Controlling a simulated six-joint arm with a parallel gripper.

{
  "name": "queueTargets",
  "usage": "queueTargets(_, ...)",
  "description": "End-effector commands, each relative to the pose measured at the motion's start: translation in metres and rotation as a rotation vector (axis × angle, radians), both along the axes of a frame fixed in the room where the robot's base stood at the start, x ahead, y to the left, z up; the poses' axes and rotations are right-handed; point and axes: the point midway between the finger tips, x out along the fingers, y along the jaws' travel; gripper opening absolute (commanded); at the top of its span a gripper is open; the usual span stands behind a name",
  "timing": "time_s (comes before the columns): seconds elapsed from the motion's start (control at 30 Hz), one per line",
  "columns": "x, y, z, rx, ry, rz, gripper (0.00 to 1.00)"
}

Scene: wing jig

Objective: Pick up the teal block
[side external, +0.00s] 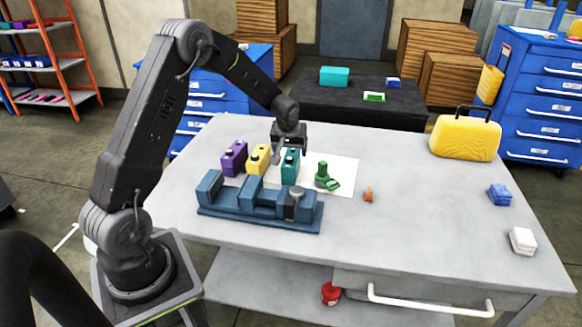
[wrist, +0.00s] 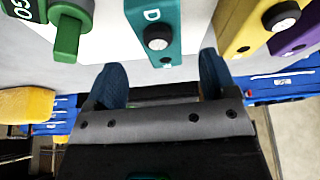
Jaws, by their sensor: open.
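The teal block (side external: 290,166) stands upright on the white sheet on the table, between the yellow block (side external: 258,159) and the green part (side external: 326,177). A purple block (side external: 234,158) stands left of the yellow one. My gripper (side external: 289,147) is just above and behind the teal block in the side view. In the wrist view the teal block (wrist: 152,25) shows a letter D and a dark knob, and lies ahead of and between my two open fingers (wrist: 163,80). Nothing is between the fingertips. Whether a finger touches the block cannot be told.
A dark blue vise-like jig (side external: 262,208) stands in front of the blocks. The white sheet (side external: 345,172) lies under them. An orange piece (side external: 368,194), a yellow case (side external: 465,138), a blue item (side external: 499,194) and a white item (side external: 522,240) lie to the right. The table's right front is clear.

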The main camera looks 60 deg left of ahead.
Motion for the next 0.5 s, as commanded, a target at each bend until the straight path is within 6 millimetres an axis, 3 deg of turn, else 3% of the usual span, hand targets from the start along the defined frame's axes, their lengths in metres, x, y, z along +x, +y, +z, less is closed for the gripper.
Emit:
queueTargets(0.23, 0.004, 0.006, -0.017, 0.0, 0.001, 0.0, 0.79)
queueTargets(0.5, 0.013, 0.017, -0.051, 0.0, 0.001, -0.001, 0.79)
